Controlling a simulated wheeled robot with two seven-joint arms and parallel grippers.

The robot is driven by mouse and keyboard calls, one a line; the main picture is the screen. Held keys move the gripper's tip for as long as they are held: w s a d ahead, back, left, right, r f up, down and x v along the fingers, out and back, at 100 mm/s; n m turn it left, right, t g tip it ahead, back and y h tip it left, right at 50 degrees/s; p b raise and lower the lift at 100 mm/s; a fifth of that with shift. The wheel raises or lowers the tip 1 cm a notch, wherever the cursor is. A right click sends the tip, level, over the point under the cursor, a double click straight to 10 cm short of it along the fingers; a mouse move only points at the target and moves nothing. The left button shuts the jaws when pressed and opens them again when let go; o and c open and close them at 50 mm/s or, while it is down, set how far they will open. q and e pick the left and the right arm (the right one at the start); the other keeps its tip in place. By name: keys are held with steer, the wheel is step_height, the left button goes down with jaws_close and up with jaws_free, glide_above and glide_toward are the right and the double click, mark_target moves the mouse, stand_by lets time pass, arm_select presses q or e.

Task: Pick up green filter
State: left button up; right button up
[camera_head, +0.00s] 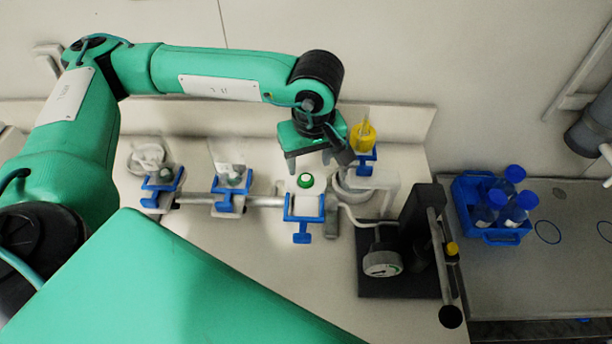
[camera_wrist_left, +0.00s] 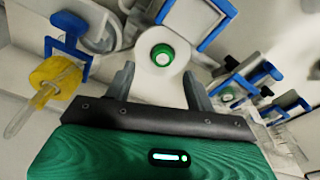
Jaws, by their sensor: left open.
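The green filter, a small green ring with a white centre (camera_head: 305,181), sits at the blue clamp (camera_head: 302,208) near the middle of the bench. It also shows in the left wrist view (camera_wrist_left: 162,55), on top of a white rounded body. My left gripper (camera_head: 309,162) is open and empty, just behind the green filter in the head view. In the wrist view the filter lies ahead of the gap between its two fingers (camera_wrist_left: 159,88), apart from both. My right gripper is not in view.
Blue clamps (camera_head: 228,195) line a grey bar to the left. A yellow-topped piece (camera_head: 363,136) stands in a clamp close right of my gripper. A black-based device with a gauge (camera_head: 382,263) stands at right. A blue crate (camera_head: 468,192) holds blue-capped bottles.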

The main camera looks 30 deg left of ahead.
mark_target(306, 176)
arm_select(q)
steer(key=shift+a+f+p, duration=0.15)
steer(key=shift+f+p, duration=0.2)
steer(key=shift+p, duration=0.05)
steer(key=f, duration=0.1)
steer(key=f+p, duration=0.1)
steer(key=f, duration=0.1)
steer(key=shift+a+f, duration=0.2)
steer(key=shift+a, duration=0.1)
steer(key=shift+w+f, duration=0.1)
steer(key=shift+f, duration=0.25)
steer(key=shift+c, duration=0.4)
steer(key=c, duration=1)
steer(key=shift+o, duration=0.2)
